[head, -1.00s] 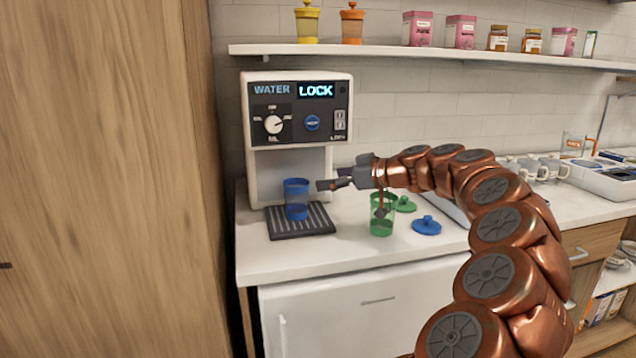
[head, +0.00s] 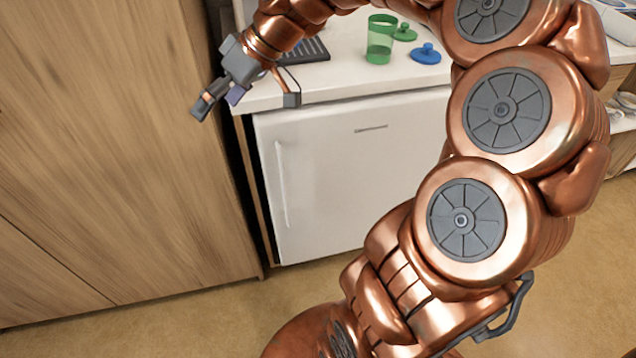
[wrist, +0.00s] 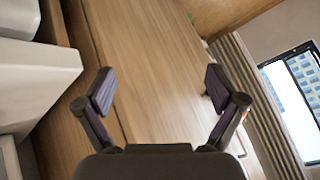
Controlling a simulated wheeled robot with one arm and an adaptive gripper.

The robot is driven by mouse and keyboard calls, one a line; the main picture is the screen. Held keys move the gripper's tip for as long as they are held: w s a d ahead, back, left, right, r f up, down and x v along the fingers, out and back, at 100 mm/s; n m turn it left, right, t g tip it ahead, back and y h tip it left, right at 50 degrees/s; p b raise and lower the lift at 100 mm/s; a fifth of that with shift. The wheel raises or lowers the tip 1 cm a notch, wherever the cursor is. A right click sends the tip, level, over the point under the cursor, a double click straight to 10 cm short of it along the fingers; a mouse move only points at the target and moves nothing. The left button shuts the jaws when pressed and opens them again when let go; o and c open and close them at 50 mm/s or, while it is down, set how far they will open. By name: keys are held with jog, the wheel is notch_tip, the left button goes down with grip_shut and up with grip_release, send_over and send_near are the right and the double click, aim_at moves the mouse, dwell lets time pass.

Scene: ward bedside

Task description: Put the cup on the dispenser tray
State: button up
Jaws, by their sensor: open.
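The dispenser tray (head: 314,50) is dark and ribbed, partly hidden behind my arm at the top of the head view. The blue cup is not visible now; a second ago it stood upright on this tray. A green cup (head: 380,45) stands upright on the counter to the right of the tray. My gripper (head: 246,104) is open with nothing between its fingers, in front of the counter's left corner and apart from both tray and green cup. In the wrist view its fingers (wrist: 160,90) are spread, with wood panelling beyond them.
A green lid (head: 404,33) and a blue lid (head: 426,54) lie on the white counter (head: 345,84) beside the green cup. A tall wooden cabinet (head: 110,140) stands close on the left. A white fridge door (head: 350,170) is below. A window (wrist: 295,100) shows in the wrist view.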

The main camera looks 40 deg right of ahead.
jog(key=s+a+f+m+g+h, duration=0.1)
jog(key=s+a+f+g+h, duration=0.15)
jog(key=s+f, duration=0.35)
jog(key=s+a+f+m+g+h, duration=0.1)
jog(key=s+a+f+g, duration=0.15)
jog(key=s, duration=0.55)
jog(key=s+d+f+m+g+h, duration=0.1)
jog(key=s+d+f+h, duration=0.1)
jog(key=s, duration=0.5)
jog(key=s+d+f+m+g+h, duration=0.1)
jog(key=s+d+f+m, duration=0.1)
jog(key=s+f, duration=0.3)
jog(key=s, duration=0.2)
jog(key=shift+s+d+h, duration=0.3)
jog(key=shift+s+h, duration=0.05)
jog(key=shift+s, duration=0.05)
jog(key=s+p+v, duration=0.2)
jog(key=p+v, duration=0.6)
jog(key=v, duration=0.1)
jog(key=s+r+p+v, duration=0.1)
jog(key=s+p+v, duration=0.1)
jog(key=p+v, duration=0.7)
jog(key=shift+w+t, duration=0.25)
jog(key=shift+t, duration=0.15)
